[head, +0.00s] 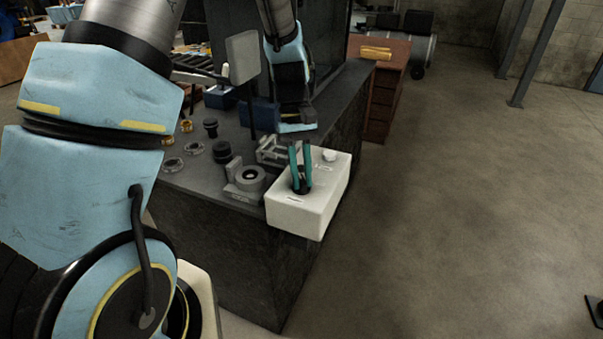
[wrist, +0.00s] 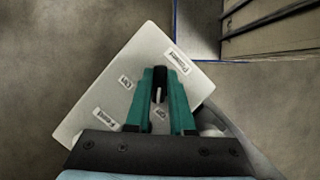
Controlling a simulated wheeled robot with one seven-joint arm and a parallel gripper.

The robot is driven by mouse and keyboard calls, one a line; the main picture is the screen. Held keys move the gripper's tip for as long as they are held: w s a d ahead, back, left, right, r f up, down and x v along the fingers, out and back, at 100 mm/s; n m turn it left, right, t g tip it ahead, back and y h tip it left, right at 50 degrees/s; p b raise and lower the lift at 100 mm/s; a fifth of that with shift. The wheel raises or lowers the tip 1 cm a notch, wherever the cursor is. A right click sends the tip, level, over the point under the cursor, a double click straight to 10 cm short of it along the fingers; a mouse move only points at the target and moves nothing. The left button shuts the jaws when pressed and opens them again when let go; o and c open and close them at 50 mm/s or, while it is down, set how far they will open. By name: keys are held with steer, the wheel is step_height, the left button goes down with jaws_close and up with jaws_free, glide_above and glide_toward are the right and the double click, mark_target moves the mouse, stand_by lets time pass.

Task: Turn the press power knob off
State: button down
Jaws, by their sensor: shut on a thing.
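The press control box (head: 312,215) is a white box on the corner of the dark bench. Its black power knob (wrist: 159,92) stands on the top face, with a pale pointer line on it. In the head view the knob (head: 302,189) is mostly hidden behind the fingers. My gripper (head: 300,180) comes down from above with its teal fingers on either side of the knob, shut on it.
A white round button (head: 329,155) is at the far corner of the box. A grey fixture with a ring (head: 248,178) stands close on the left, and several dark and metal parts lie on the bench (head: 200,170). Open floor (head: 450,200) is to the right.

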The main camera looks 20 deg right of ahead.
steer(key=shift+w+n+h, duration=0.1)
steer(key=shift+n+h, duration=0.2)
steer(key=shift+n, duration=0.2)
stand_by(0.3)
steer(key=c, duration=0.8)
jaws_free()
steer(key=b+v, duration=0.2)
steer(key=v, duration=0.8)
steer(key=shift+w+r, duration=0.1)
steer(key=shift+r, duration=0.3)
